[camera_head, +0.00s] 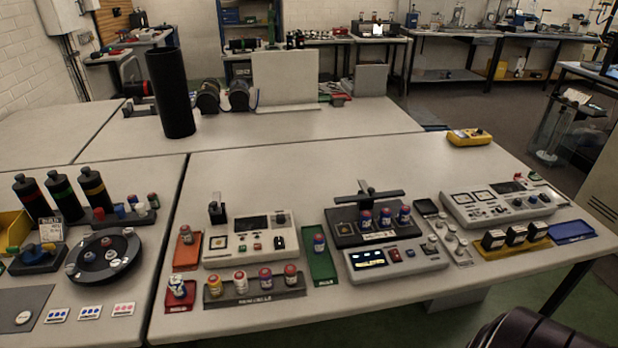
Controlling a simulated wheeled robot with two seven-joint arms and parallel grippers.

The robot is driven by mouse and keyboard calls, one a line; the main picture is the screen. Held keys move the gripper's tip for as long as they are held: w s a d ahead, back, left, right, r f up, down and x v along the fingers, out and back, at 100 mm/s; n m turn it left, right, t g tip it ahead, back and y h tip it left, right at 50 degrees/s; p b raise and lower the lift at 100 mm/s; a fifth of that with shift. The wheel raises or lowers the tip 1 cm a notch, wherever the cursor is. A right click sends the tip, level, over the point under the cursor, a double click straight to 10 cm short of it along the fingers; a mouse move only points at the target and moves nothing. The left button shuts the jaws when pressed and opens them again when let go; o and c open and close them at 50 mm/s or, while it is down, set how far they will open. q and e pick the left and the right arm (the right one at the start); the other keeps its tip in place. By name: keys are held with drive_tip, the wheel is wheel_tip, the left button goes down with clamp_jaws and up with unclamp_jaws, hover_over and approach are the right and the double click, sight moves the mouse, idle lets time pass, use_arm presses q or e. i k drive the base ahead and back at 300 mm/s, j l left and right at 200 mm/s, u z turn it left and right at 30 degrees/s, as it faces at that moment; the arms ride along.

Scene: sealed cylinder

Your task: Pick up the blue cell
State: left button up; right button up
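Several small cells with coloured bands stand on the front bench. A blue-banded cell (319,243) stands in the green tray (321,268) near the middle. Three more bluish cells (385,217) stand side by side in the dark fixture (345,238) to its right. A labelled rack (255,298) at the front holds several cells with differently coloured caps and bands. Another cell with red and blue on it (177,288) is in the red tray (181,301) at the left. I cannot tell which one the task means. Neither gripper is in view.
A white instrument (237,245) stands behind the rack. A round black holder (103,258) and dark bottles (62,196) are on the left table. A tall black cylinder (171,95) stands behind. A dark rounded shape (525,331) fills the bottom right corner.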

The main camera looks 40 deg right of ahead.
sight(319, 239)
drive_tip(key=z, duration=1.25)
